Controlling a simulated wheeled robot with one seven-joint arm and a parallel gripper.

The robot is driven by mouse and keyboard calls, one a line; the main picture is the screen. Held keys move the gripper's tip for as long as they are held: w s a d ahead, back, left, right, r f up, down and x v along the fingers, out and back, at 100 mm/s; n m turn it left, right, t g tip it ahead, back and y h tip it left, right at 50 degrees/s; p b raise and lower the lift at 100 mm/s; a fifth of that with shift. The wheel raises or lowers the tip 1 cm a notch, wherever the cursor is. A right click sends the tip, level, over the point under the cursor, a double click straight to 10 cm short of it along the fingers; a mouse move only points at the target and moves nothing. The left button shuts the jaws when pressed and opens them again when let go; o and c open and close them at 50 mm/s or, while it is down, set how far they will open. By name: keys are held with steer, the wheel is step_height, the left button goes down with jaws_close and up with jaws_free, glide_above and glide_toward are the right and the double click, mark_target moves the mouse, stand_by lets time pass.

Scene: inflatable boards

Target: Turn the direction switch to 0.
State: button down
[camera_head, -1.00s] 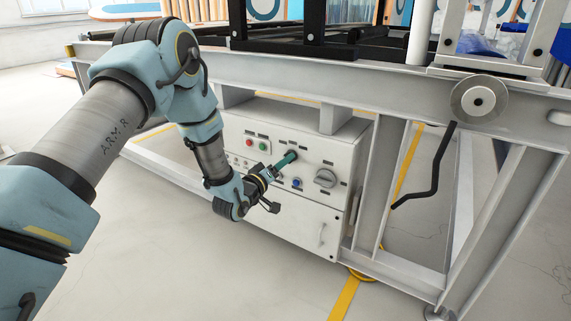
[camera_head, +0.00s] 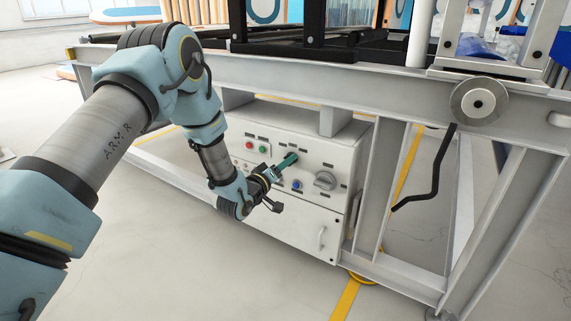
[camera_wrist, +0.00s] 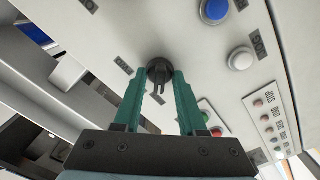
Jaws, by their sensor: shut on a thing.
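The direction switch is a small black rotary knob (camera_wrist: 159,74) on the light control panel. In the wrist view it lies between the two green fingers of my gripper (camera_wrist: 160,95), with a finger on each side near the tips. The jaws are shut on it. In the head view my gripper (camera_head: 288,160) reaches the upper front of the white control box (camera_head: 325,155), and its fingers hide the knob there.
A larger grey rotary switch (camera_head: 325,179) sits to the right on the panel. A blue button (camera_wrist: 214,10) and a white button (camera_wrist: 240,59) are close to the knob. Red (camera_head: 249,145) and green buttons are at the left. A grey steel frame (camera_head: 390,90) surrounds the box.

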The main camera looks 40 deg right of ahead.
steer(key=shift+m, duration=0.3)
steer(key=shift+m+b, duration=0.85)
steer(key=shift+m, duration=3.15)
steer(key=c, duration=0.9)
jaws_free()
steer(key=shift+o, duration=0.2)
steer(key=shift+a, duration=0.1)
steer(key=p+v, duration=0.2)
steer(key=v, duration=0.8)
steer(key=shift+a, duration=0.3)
